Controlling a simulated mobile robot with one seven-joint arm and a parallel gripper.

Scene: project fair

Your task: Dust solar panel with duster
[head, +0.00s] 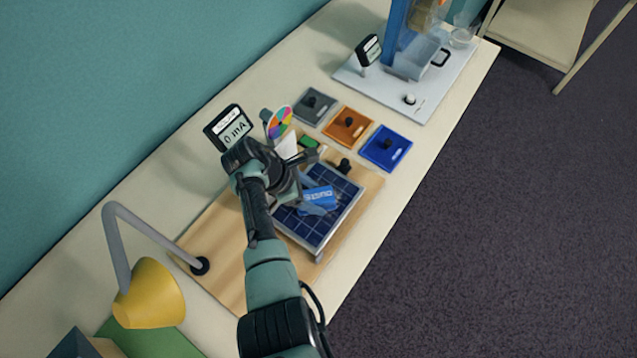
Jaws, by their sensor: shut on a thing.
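The solar panel (336,224), dark blue with a pale grid and light frame, is mounted on a wooden board on the table. My wrist and arm hide the panel's left part and most of the grip.
A meter (229,127) reading 0 mA and a colourful wheel (279,122) stand behind the panel. Grey (315,105), orange (348,126) and blue (386,148) plates lie beyond. A yellow lamp (150,294) stands at left. The table's right edge is close to the panel.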

